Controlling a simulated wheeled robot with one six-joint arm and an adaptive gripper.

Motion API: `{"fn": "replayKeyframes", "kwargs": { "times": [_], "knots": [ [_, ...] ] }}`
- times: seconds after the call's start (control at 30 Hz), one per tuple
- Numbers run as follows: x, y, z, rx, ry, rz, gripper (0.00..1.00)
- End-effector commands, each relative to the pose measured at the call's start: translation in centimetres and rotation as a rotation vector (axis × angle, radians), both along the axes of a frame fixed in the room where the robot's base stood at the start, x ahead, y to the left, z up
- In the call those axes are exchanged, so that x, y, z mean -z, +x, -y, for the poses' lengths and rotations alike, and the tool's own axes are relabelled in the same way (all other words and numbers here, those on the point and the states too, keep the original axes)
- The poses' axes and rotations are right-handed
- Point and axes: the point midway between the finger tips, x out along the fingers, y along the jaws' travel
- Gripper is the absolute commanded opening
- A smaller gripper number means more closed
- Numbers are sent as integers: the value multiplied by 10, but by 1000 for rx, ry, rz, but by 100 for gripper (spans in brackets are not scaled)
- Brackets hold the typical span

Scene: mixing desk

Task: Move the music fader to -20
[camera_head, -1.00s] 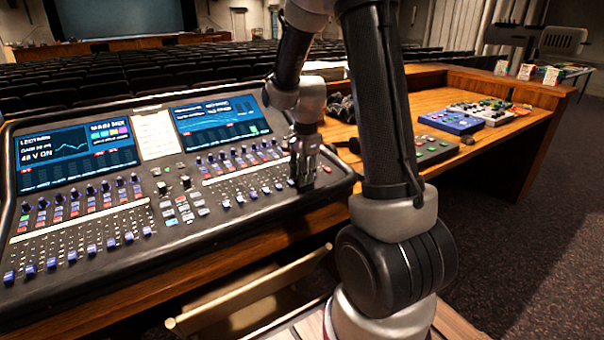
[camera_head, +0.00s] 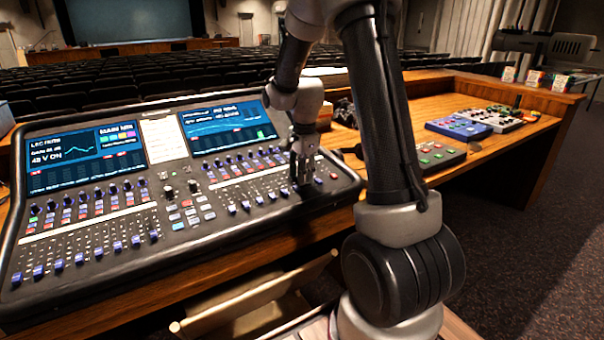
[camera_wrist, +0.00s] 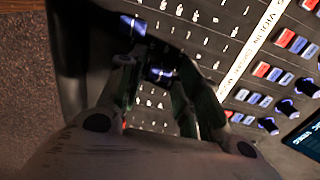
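The mixing desk (camera_head: 130,222) has two banks of faders with blue caps. My gripper (camera_head: 304,180) points down at the right end of the right fader bank, low over the panel. In the wrist view my gripper (camera_wrist: 153,78) has its fingers apart, with a blue fader cap (camera_wrist: 160,73) between the tips. A gap shows beside the cap, though contact is hard to judge. Another blue fader cap (camera_wrist: 136,23) lies just beyond the fingers. The music label cannot be read with certainty, and part of the fader's scale is hidden by my fingers.
A white label strip (camera_wrist: 250,45) and rows of buttons and blue-ringed knobs (camera_wrist: 267,125) lie to the right in the wrist view. Two screens (camera_head: 86,156) stand at the desk's back. A blue box (camera_head: 459,128) and other small devices sit on the wooden table to the right.

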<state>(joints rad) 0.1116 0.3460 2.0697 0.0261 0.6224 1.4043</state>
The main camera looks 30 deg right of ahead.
Motion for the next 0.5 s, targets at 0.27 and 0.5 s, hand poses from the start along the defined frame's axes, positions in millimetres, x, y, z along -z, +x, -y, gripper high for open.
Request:
{"fn": "replayKeyframes", "kwargs": {
  "times": [0.27, 0.5],
  "knots": [
    [0, 0, 0, 0, 0, 0, 43],
    [-22, -2, 0, 0, -1, 4, 43]
  ]
}}
